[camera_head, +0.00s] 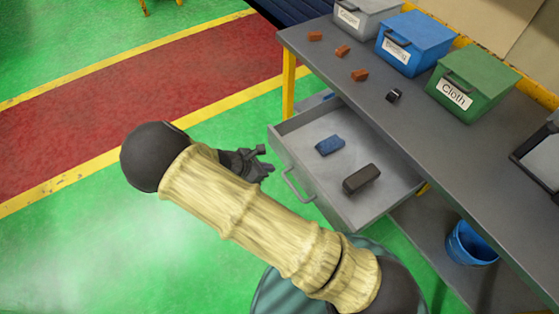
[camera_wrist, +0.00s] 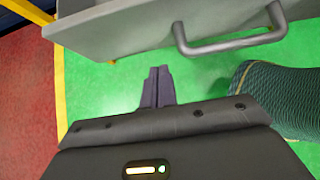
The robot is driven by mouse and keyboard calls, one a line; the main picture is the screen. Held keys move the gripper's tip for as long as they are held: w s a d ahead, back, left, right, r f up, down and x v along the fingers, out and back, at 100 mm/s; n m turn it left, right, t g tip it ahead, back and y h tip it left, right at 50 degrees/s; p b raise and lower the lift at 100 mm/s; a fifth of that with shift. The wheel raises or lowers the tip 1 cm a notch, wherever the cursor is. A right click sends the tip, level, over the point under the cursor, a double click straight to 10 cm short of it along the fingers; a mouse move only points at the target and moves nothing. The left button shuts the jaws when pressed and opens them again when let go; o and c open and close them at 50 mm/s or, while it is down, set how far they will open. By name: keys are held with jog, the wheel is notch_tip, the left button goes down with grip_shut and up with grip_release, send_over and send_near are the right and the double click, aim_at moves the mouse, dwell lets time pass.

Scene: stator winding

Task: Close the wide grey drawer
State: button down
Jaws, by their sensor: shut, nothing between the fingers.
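The wide grey drawer (camera_head: 286,147) is pulled out from under the workbench in the head view. A blue block (camera_head: 329,145) and a dark brown block (camera_head: 361,179) lie in it. Its bar handle (camera_head: 297,187) is on the front panel; in the wrist view the front panel (camera_wrist: 125,28) and the handle (camera_wrist: 232,43) show at the top. My gripper (camera_head: 262,160) is in front of the drawer, near the left end of its front. In the wrist view my gripper (camera_wrist: 158,72) has its fingers together, empty, left of the handle and apart from it.
The workbench top (camera_head: 425,130) carries several small blocks and grey (camera_head: 367,15), blue (camera_head: 414,42) and green (camera_head: 472,85) lidded bins. A blue bucket (camera_head: 470,244) stands on the lower shelf. A yellow leg (camera_head: 289,80) is beside the drawer. Green floor on the left is clear.

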aim_at(287, 162)
jog(key=d, duration=0.1)
jog(key=w+d, duration=0.2)
jog(key=shift+w+d+f+p, duration=0.25)
jog(key=shift+d+f+p, duration=0.1)
jog(key=shift+d+p, duration=0.05)
jog(key=shift+w, duration=0.15)
